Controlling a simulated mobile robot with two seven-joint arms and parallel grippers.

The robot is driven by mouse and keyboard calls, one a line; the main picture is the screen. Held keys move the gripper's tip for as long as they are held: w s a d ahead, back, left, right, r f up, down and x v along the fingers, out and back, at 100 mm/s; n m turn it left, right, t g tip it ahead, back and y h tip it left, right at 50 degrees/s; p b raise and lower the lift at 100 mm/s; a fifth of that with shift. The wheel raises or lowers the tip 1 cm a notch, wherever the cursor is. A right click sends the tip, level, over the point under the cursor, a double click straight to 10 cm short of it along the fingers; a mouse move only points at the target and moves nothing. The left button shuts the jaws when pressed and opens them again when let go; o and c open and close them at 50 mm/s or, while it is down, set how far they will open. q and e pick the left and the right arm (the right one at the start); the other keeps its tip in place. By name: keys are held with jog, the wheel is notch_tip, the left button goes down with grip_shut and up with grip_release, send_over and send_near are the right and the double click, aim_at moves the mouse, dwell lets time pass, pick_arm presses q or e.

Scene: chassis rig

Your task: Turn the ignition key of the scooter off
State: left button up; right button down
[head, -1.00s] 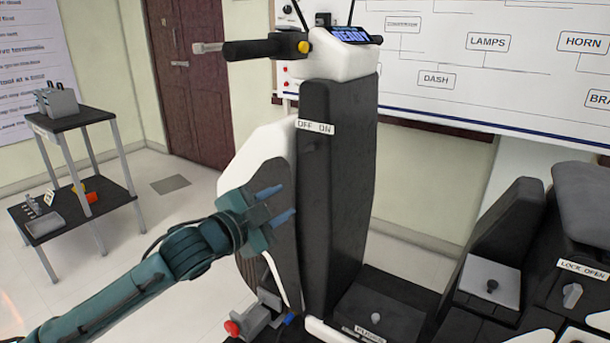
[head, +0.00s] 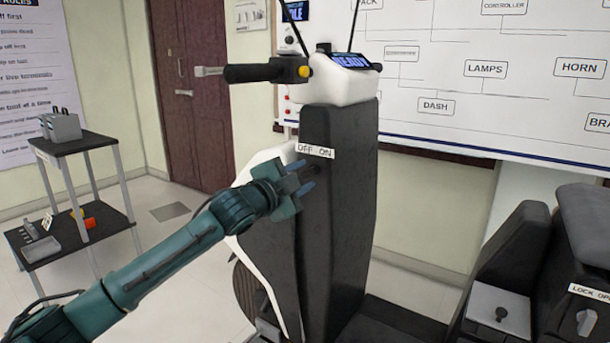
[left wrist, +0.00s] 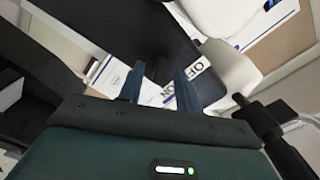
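The scooter's dark front column (head: 345,200) stands in the middle of the head view. It carries a white OFF/ON label (head: 316,150). A small dark shape just below the label may be the ignition key, but it is too dark to tell its turn. My left gripper (head: 307,174) is open, its two blue fingers apart, just below the label and close to the column face. In the left wrist view the fingers (left wrist: 160,88) are apart beside the label (left wrist: 198,68), and I see no key between them. My right gripper is not in view.
The dash display (head: 351,61) reads READY. The handlebar grip (head: 252,73) sticks out above my left arm. A two-level stand (head: 75,143) is at the left. Black seat-like units (head: 515,250) with a small knob are at the right.

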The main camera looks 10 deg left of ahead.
pick_arm(q)
jog(key=shift+x, duration=0.9)
jog(key=shift+c, duration=0.5)
jog(key=c, duration=0.6)
jog(key=shift+c, duration=0.2)
